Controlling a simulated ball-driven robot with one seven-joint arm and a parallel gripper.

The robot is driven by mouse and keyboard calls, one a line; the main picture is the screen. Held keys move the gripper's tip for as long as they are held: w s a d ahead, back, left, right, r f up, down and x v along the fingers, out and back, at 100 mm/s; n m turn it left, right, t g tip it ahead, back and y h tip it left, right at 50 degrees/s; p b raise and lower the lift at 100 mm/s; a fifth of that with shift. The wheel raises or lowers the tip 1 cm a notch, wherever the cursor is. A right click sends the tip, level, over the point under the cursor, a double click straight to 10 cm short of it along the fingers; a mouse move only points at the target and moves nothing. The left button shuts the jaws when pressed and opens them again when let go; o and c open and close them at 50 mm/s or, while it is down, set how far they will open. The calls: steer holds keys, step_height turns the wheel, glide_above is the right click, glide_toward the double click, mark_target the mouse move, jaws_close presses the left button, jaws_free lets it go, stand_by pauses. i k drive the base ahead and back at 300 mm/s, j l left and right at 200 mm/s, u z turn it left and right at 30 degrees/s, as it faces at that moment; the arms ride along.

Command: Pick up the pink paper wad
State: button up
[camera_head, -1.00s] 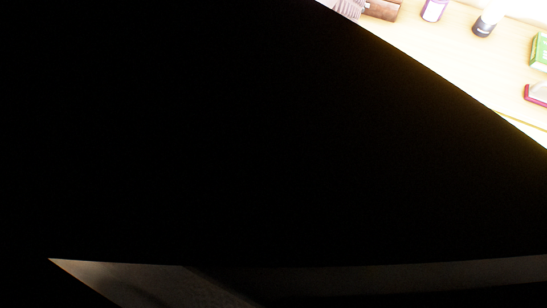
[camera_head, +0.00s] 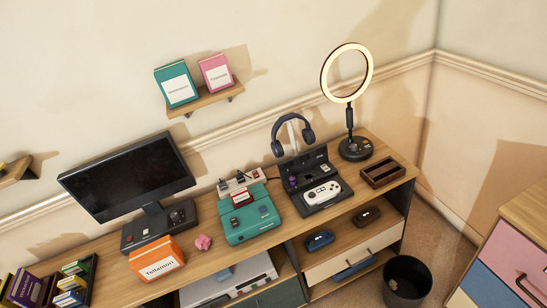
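The pink paper wad (camera_head: 203,242) is a small crumpled ball on the wooden desk top (camera_head: 208,262). It lies between an orange box (camera_head: 157,259) on its left and a teal console (camera_head: 249,214) on its right, with clear gaps on both sides. My gripper is not in view, so I cannot see whether it holds anything.
A monitor (camera_head: 128,178) stands behind and left of the wad. A headphone stand (camera_head: 293,133), a ring light (camera_head: 347,100) and a brown tray (camera_head: 382,173) stand farther right. A dark bin (camera_head: 407,281) is on the floor. Bare desk lies in front of the wad.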

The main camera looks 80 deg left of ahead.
mark_target(203, 242)
steer(key=u, duration=2.55)
